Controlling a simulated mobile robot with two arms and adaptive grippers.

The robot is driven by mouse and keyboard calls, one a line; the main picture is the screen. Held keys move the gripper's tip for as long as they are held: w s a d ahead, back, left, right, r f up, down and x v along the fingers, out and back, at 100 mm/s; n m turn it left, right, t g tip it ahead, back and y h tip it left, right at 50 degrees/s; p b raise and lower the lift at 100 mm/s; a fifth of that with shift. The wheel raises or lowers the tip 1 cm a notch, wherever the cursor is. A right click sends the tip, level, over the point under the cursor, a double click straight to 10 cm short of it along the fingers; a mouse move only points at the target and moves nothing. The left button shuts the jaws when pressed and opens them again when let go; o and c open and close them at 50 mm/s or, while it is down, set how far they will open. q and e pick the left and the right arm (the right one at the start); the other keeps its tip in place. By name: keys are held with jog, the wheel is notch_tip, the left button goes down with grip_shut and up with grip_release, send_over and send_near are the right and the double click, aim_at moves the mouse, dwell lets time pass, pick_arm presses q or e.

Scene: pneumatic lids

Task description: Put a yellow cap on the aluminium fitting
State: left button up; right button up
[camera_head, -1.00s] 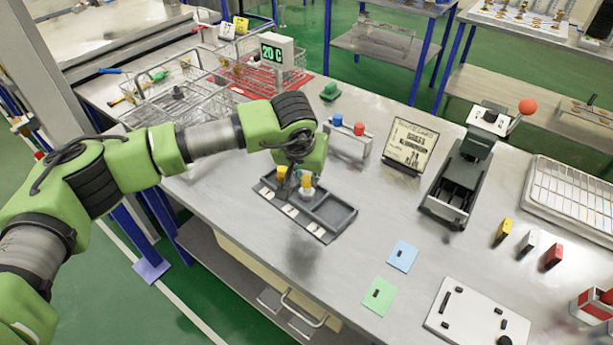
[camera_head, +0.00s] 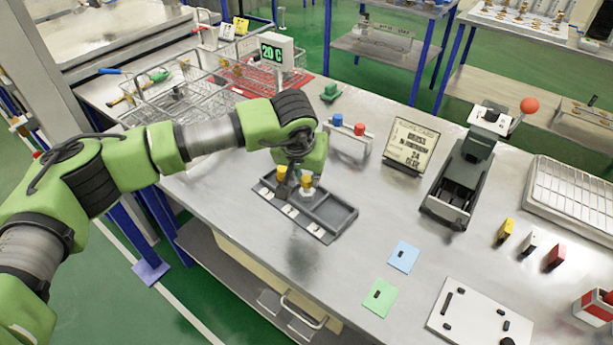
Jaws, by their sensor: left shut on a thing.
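A shallow dark grey tray (camera_head: 338,216) with compartments stands on the metal workbench. A pale metallic fitting (camera_head: 306,191) is at the tray, with a yellow cap (camera_head: 306,180) directly at its top; whether the cap is fully seated is too small to tell. My left gripper (camera_head: 294,186) points down over the tray, shut on the yellow cap, its fingers partly hidden by the wrist. Another yellow piece (camera_head: 281,172) shows just left of it, partly hidden by a dark finger. My right gripper is not in view.
A stand with blue and red knobs (camera_head: 347,139) is behind the tray. A sign (camera_head: 411,148) and a dark press with a red ball lever (camera_head: 458,186) stand to the right. Blue (camera_head: 403,256) and green (camera_head: 380,297) cards lie in front. Wire baskets (camera_head: 180,95) are at back left.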

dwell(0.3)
pick_arm(q)
jog(key=shift+f+b, duration=1.1)
jog(key=shift+b, duration=0.15)
dwell(0.5)
jog(key=o, duration=0.7)
jog(key=shift+o, duration=0.2)
jog(key=o, duration=0.4)
jog(key=shift+r, duration=0.15)
